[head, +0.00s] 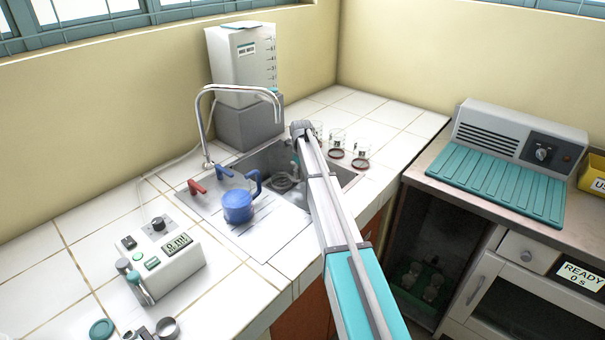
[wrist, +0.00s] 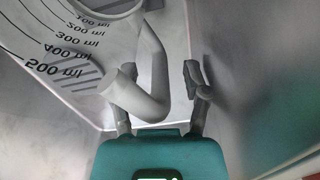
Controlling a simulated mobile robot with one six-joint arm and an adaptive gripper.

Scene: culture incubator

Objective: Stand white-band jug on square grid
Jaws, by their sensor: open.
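A clear jug (wrist: 75,60) with dark millilitre marks up to 500 and a whitish handle (wrist: 157,75) fills the left of the wrist view. No white band can be made out on it. In the head view, a pale handle-like shape (head: 293,170) shows in the sink, partly behind my arm. My gripper (wrist: 160,80) is open, with a finger on each side of the handle; whether they touch it is unclear. In the head view my gripper is mostly hidden by my arm. I cannot single out the square grid; dark stripes show by the jug.
Several small glasses (head: 337,140) stand right of the sink. A control box (head: 167,265) sits on the tiled counter at the left.

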